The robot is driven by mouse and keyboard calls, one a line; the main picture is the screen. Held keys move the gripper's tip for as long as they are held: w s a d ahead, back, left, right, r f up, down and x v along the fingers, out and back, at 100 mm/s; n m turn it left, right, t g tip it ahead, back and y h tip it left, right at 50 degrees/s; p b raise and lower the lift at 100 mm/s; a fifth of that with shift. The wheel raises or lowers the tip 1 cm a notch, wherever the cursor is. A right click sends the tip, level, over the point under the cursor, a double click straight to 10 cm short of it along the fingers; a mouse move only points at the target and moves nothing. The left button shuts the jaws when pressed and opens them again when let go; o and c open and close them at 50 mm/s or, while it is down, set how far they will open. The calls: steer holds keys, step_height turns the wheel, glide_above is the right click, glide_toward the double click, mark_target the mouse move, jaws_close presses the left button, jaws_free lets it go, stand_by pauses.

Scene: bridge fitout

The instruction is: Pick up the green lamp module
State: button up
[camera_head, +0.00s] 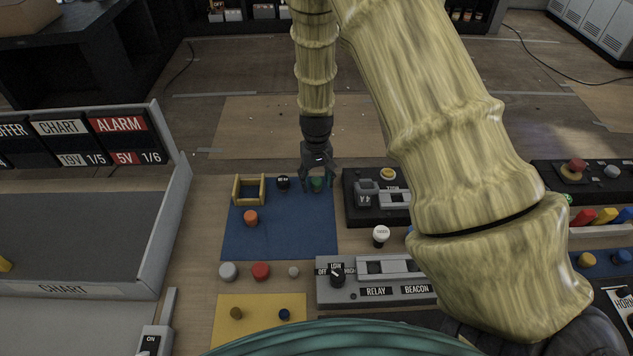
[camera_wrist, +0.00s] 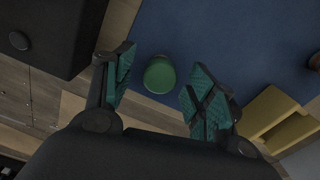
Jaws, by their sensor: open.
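The green lamp module (camera_head: 318,184) stands near the back right corner of the blue mat (camera_head: 290,240). In the wrist view the green lamp module (camera_wrist: 160,75) shows as a round green top over the blue mat. My gripper (camera_head: 318,184) is directly above and around it in the head view. In the wrist view my gripper (camera_wrist: 160,88) is open, with one teal-padded finger on each side of the module. Gaps show between the module and both fingers, so it is not gripped. The module's lower part is mostly hidden.
A black knob (camera_head: 283,182) and a yellow bracket (camera_head: 236,190) stand to the left on the mat, with an orange knob (camera_head: 251,217) in front. A dark panel box (camera_head: 362,215) is close on the right. My arm hides part of the right side.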

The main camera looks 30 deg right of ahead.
steer(key=shift+f, duration=0.45)
steer(key=c, duration=1)
steer(key=shift+o, duration=0.2)
